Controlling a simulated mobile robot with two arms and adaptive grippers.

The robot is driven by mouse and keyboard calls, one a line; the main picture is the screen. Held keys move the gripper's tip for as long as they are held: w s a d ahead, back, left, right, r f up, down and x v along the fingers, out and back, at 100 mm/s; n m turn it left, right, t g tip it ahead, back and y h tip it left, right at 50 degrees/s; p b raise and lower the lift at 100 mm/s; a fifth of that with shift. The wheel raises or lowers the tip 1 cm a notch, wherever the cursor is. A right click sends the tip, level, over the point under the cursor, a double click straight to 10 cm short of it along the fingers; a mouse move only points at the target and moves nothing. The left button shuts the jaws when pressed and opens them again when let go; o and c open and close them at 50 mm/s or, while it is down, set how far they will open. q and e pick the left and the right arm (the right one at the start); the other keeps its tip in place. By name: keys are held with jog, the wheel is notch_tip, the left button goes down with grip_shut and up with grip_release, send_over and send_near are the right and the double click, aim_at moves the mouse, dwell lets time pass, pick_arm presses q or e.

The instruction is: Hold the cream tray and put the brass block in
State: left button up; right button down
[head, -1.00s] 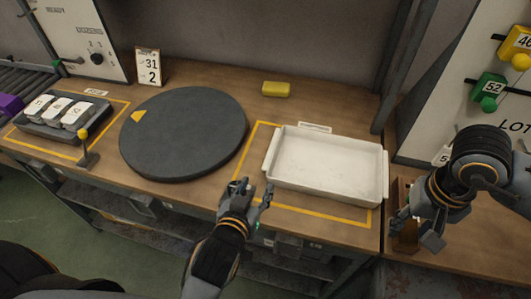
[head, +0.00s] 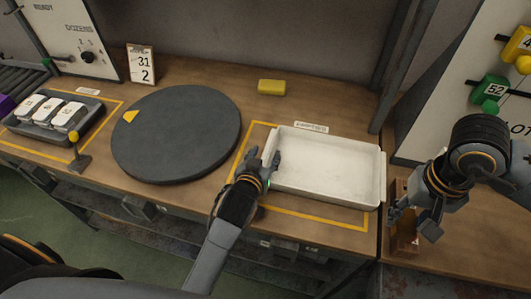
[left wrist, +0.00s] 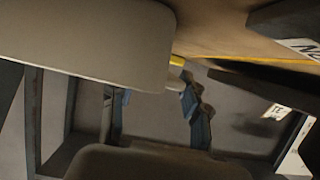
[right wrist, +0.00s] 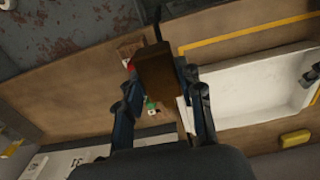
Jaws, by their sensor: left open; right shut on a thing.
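The cream tray (head: 335,192) is empty and lies inside a yellow taped outline on the bench. My left gripper (head: 271,160) is open at the tray's left end, with its fingers by the end wall; I cannot tell if they touch it. The left wrist view shows its two fingers (left wrist: 158,105) apart. My right gripper (head: 412,222) is right of the tray, over the bench's right part. In the right wrist view a dark brown block, seemingly the brass block (right wrist: 156,75), is between its fingers (right wrist: 160,95). The fingers hide part of it.
A round dark turntable (head: 175,135) with a yellow mark lies left of the tray. A yellow block (head: 271,87) is behind the tray. A grey tray (head: 42,132) with white blocks stands far left, near a yellow-knobbed lever (head: 78,155). A number card (head: 141,63) stands behind.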

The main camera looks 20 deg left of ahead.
pick_arm(q)
jog(key=shift+w+f, duration=0.2)
jog(key=shift+w, duration=0.3)
grip_shut()
pick_arm(e)
jog(key=w+a+f, duration=0.1)
jog(key=w+a, duration=0.8)
jog(key=a, duration=0.2)
send_over(291, 171)
notch_tip(291, 171, down, 10)
jog(key=shift+f, duration=0.1)
